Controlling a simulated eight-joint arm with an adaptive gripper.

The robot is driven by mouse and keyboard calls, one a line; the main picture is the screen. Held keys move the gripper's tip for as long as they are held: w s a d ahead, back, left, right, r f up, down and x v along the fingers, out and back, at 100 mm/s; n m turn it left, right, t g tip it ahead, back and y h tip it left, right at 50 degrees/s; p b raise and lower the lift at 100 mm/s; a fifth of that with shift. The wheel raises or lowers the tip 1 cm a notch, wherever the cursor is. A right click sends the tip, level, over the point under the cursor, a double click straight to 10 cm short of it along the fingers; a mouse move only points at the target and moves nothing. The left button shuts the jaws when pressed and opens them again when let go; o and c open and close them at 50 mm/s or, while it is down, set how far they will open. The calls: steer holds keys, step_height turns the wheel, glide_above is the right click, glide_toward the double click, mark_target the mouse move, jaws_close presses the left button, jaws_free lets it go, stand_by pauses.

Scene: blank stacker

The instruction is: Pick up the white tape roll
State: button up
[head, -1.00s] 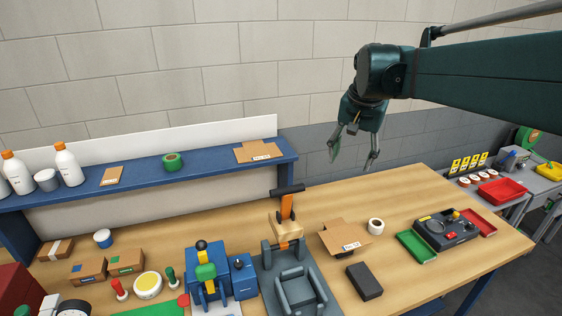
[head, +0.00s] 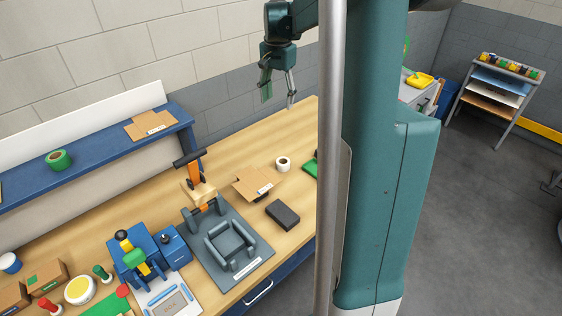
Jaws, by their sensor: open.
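The white tape roll (head: 283,164) lies flat on the wooden workbench, just beyond the right end of a flat brown cardboard piece. Its dark centre hole faces up. My gripper (head: 279,103) is open and empty. It hangs with its fingers pointing down, above the far side of the bench, and in the picture it is straight above the tape roll and clearly apart from it.
The cardboard piece (head: 257,183) and a dark block (head: 283,214) lie near the roll. A grey fixture (head: 228,246) with an orange-handled clamp stands to the left. A blue shelf (head: 95,150) holds a green tape roll (head: 59,160). My column hides the bench's right part.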

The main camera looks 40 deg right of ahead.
steer(key=d, duration=0.3)
glide_toward(283, 162)
steer(key=shift+s+a+f+m+p, duration=0.25)
steer(key=shift+s+a+m+p, duration=0.1)
steer(key=shift+a+m, duration=0.1)
steer(key=shift+f, duration=1.25)
steer(key=shift+f, duration=0.1)
steer(key=shift+s+a+f, duration=0.1)
steer(key=shift+f, duration=1.15)
steer(key=shift+s+f, duration=0.15)
steer(key=shift+f, duration=1.1)
